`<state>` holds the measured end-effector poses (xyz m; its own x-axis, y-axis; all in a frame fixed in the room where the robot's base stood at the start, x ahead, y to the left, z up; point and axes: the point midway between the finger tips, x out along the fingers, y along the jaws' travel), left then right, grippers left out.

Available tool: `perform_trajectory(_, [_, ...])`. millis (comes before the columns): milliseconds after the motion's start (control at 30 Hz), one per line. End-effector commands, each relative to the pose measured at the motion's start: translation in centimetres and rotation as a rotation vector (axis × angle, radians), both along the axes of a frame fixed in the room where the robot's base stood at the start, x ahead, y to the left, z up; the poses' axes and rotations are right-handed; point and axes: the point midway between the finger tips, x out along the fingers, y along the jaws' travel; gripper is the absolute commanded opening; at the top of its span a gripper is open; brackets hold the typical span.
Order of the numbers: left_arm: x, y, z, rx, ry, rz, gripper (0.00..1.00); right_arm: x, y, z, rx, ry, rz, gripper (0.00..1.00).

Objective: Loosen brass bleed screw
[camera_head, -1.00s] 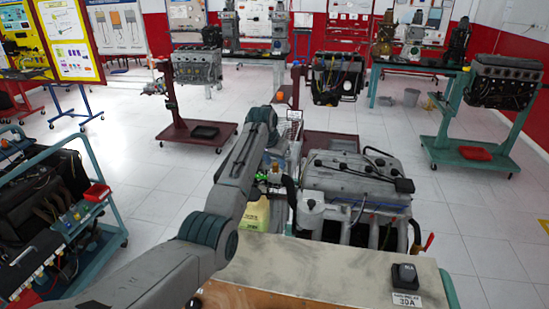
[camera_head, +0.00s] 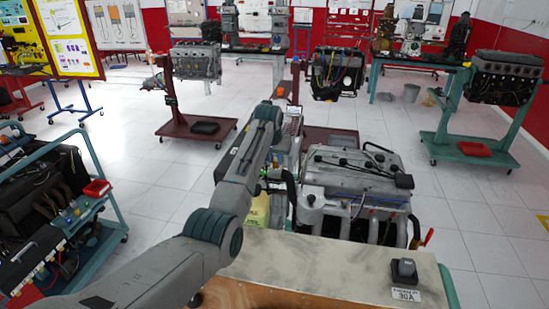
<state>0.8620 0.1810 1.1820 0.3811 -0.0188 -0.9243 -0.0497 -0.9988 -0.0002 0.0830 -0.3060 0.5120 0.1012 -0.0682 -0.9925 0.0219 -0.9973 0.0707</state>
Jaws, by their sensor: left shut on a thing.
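My left arm comes in from the lower left and reaches to the left side of the grey engine (camera_head: 355,175). My left gripper (camera_head: 274,178) is small and partly hidden behind its own forearm, beside the dark hose at the engine's left end. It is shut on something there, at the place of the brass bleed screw. The screw itself is too small and covered to make out. My right gripper is not in view.
A bench top (camera_head: 320,265) with a black relay (camera_head: 404,271) fills the near foreground. A yellow container (camera_head: 257,210) stands below the gripper. A teal cart (camera_head: 95,190) is at left. Other engine stands are behind, with open tiled floor between.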

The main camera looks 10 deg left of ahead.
Motion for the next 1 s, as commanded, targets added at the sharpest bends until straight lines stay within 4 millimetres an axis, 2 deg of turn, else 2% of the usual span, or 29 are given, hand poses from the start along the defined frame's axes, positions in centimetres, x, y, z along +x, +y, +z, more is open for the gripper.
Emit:
perform_trajectory(133, [0.0,-0.1,0.0,0.0,-0.001,0.064,0.0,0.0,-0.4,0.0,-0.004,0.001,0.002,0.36])
perform_trajectory(433, [0.0,-0.1,0.1,-0.001,-0.002,0.07,0.0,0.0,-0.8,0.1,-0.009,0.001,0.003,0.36])
perform_trajectory(467, [0.0,-0.1,0.1,-0.001,-0.002,0.07,0.23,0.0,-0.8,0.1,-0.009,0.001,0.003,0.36])
perform_trajectory(533, [0.0,-0.1,0.1,0.0,-0.002,0.069,0.37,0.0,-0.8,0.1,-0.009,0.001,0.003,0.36])
perform_trajectory(567, [0.0,-0.1,0.0,0.0,-0.001,0.069,0.39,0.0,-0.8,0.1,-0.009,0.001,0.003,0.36])
perform_trajectory(867, [0.0,-0.1,0.1,0.0,-0.002,0.069,0.39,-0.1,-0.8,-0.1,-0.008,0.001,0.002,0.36])
perform_trajectory(1000, [-0.4,-0.1,1.1,-0.001,-0.005,0.069,0.39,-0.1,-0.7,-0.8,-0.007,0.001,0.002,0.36])
